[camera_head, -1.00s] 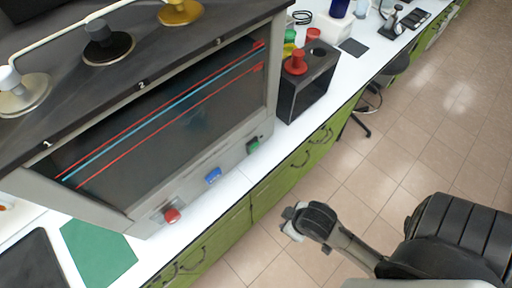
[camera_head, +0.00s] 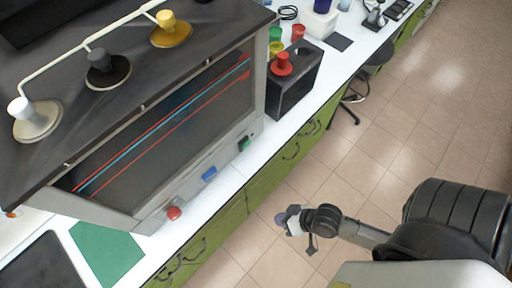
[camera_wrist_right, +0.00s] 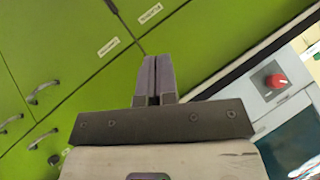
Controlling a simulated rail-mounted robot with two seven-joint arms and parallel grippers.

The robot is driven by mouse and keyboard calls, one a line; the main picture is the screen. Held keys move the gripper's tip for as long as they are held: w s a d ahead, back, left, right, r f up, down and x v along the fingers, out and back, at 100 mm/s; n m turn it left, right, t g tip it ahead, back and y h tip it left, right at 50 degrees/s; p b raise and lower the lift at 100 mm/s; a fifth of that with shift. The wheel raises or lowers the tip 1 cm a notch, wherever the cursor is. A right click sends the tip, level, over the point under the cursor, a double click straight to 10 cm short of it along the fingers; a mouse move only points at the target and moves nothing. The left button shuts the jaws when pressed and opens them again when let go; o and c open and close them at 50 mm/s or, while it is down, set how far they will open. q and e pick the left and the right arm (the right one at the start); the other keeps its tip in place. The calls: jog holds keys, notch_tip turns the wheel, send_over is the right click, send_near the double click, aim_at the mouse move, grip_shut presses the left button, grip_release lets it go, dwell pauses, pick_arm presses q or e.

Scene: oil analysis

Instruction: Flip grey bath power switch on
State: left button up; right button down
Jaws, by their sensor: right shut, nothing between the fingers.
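The grey bath (camera_head: 150,208) stands on the white bench at the left, with a glass front window. Its front panel carries a red switch (camera_head: 173,212), a blue switch (camera_head: 209,174) and a green switch (camera_head: 244,144). I cannot read which is the power switch or its on/off state. The red switch also shows in the right wrist view (camera_wrist_right: 276,81), right of the fingers and apart from them. My right gripper (camera_head: 282,218) is over the floor in front of the green cabinets, clear of the panel. Its fingers (camera_wrist_right: 156,72) are shut and empty. My left gripper is out of view.
A black block (camera_head: 292,84) with a red-knobbed lid stands right of the bath. A green mat (camera_head: 107,250) lies on the bench at lower left. Green cabinets (camera_head: 216,228) with handles run below the bench edge. The tiled floor (camera_head: 385,130) at right is open, with a stool under the bench.

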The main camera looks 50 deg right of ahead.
aim_at(248, 145)
jog(key=w+d+r+m+t+h, duration=0.2)
jog(key=d+r+m+t, duration=0.1)
jog(key=r+m+t, duration=0.3)
jog(key=w+d+r+m+t+h, duration=0.3)
jog(key=r+m+t, duration=0.2)
jog(key=m, duration=0.5)
jog(key=shift+d+r+t, duration=0.4)
jog(key=shift+t, duration=0.3)
jog(key=shift+w, duration=0.1)
jog(key=w+r, duration=0.1)
jog(key=w, duration=0.8)
jog(key=w+r+p, duration=0.1)
jog(key=w, duration=0.3)
jog(key=shift+w+r, duration=0.3)
